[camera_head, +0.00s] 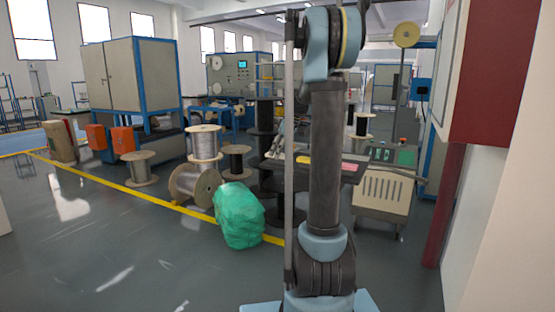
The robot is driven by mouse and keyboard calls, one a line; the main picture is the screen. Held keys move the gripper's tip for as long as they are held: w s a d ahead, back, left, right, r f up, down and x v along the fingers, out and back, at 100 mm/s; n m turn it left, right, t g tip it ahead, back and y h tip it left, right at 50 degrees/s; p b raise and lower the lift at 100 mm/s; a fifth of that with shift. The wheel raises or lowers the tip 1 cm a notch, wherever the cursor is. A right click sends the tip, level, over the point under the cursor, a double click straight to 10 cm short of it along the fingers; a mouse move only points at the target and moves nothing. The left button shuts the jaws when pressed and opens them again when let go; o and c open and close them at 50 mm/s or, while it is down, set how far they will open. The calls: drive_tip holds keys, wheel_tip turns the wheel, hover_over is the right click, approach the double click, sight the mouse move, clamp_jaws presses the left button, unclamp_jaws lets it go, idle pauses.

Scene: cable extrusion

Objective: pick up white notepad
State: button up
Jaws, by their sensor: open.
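I cannot make out the white notepad for sure. A dark-topped table (346,173) stands behind my arm. It bears small items, including a yellow one (303,160) and a reddish one (320,168). A small pale grey shape (279,141) shows at its left end, too small to name. My arm rises upright in front and hides part of the tabletop. I cannot pick out my gripper in this view.
A green wrapped bundle (239,215) lies on the floor left of my arm, near several wooden cable spools (193,184). A beige cabinet (382,199) stands at right. A red and white wall (490,80) closes the right side. The left floor is open.

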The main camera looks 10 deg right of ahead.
drive_tip(key=shift+f, duration=0.2)
drive_tip(key=c, duration=1.1)
drive_tip(key=shift+c, duration=0.2)
drive_tip(key=shift+r, duration=0.1)
